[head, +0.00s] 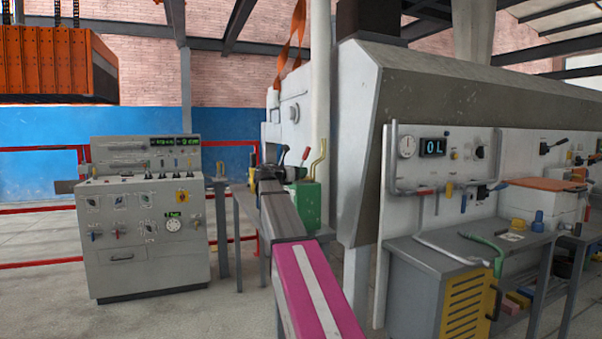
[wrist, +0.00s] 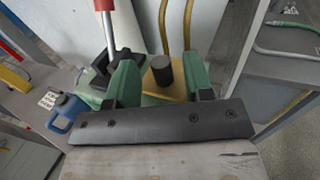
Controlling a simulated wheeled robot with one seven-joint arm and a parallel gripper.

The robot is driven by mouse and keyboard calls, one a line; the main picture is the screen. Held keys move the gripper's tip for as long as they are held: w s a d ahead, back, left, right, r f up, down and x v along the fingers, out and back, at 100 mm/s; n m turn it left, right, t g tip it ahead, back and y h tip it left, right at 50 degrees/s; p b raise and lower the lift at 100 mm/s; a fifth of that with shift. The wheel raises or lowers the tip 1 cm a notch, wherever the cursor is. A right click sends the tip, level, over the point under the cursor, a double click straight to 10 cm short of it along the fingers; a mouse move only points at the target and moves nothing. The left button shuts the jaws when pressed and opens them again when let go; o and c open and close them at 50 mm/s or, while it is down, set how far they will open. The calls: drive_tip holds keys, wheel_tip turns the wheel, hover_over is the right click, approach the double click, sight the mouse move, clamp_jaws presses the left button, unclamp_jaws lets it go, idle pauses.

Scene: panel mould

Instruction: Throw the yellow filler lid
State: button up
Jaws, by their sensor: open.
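The yellow filler lid (wrist: 151,86) shows in the wrist view as a yellow plate with a dark round knob (wrist: 162,70) on it. It lies on a green housing, which in the head view is the green box (head: 311,208) beside the grey machine. My gripper (wrist: 163,74) is open, with one green finger on each side of the knob and visible gaps between. Whether the fingers are level with the knob or above it, I cannot tell. In the head view my gripper (head: 272,174) is just left of the green box; I cannot make out the lid there.
A red-handled lever (wrist: 107,22) rises close to my left finger. Bent yellow pipes (wrist: 187,25) stand behind the lid. A blue jug (wrist: 65,112) is at the left.

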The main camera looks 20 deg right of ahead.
drive_tip(key=shift+x, duration=0.85)
clamp_jaws()
